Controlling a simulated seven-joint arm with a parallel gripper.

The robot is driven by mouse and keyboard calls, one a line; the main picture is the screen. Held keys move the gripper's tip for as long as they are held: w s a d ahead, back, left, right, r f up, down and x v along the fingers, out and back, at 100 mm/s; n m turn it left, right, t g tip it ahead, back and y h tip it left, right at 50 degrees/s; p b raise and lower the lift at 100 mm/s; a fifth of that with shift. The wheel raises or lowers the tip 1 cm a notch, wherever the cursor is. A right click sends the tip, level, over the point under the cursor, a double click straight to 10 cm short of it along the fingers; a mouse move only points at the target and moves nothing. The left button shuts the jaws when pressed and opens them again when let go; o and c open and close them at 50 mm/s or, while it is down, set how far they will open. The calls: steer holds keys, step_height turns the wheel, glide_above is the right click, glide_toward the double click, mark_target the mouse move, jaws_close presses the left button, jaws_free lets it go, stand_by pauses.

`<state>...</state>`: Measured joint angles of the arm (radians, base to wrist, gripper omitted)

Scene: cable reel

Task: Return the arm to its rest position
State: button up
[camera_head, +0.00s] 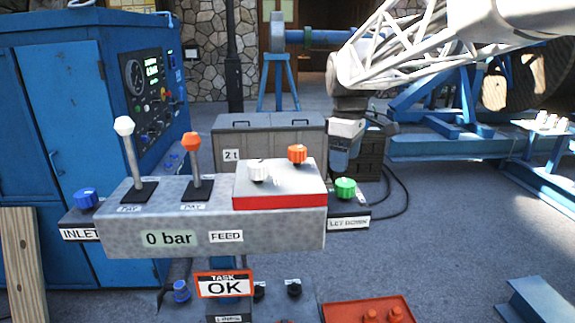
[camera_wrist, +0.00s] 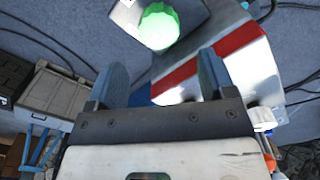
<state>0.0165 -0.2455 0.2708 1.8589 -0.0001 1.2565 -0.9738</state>
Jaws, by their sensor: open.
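My gripper (camera_head: 341,160) hangs from my white lattice arm, right of the control box (camera_head: 290,241), just above and behind the green knob (camera_head: 345,188). In the wrist view its two blue-grey fingers (camera_wrist: 160,82) stand apart with nothing between them. The green knob (camera_wrist: 158,27) lies beyond the fingertips there, apart from them. The box carries a white-topped lever (camera_head: 124,127), an orange-topped lever (camera_head: 191,143), a white knob (camera_head: 257,170) and an orange knob (camera_head: 297,154). Its display reads 0 bar (camera_head: 169,238).
A blue cabinet (camera_head: 60,120) with gauges fills the left. A grey crate (camera_head: 268,135) stands behind the control box. Blue reel framework (camera_head: 430,147) stands at the back right. A red tray (camera_head: 368,309) sits low in front. Open pavement (camera_head: 460,225) lies to the right.

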steer(key=shift+r, duration=0.45)
steer(key=shift+s, duration=0.1)
steer(key=shift+s+r, duration=0.1)
steer(key=shift+s, duration=0.1)
steer(key=s+f+m+t, duration=0.1)
steer(key=s+m+t, duration=0.3)
steer(key=s, duration=0.9)
steer(key=s+f+m+t, duration=0.15)
steer(key=s+m, duration=0.45)
steer(key=s, duration=0.8)
step_height(320, 180, down, 11)
steer(key=s+m+g, duration=0.1)
steer(key=g, duration=0.2)
steer(key=shift+s+a, duration=0.15)
steer(key=shift+a, duration=0.15)
steer(key=shift+f, duration=0.1)
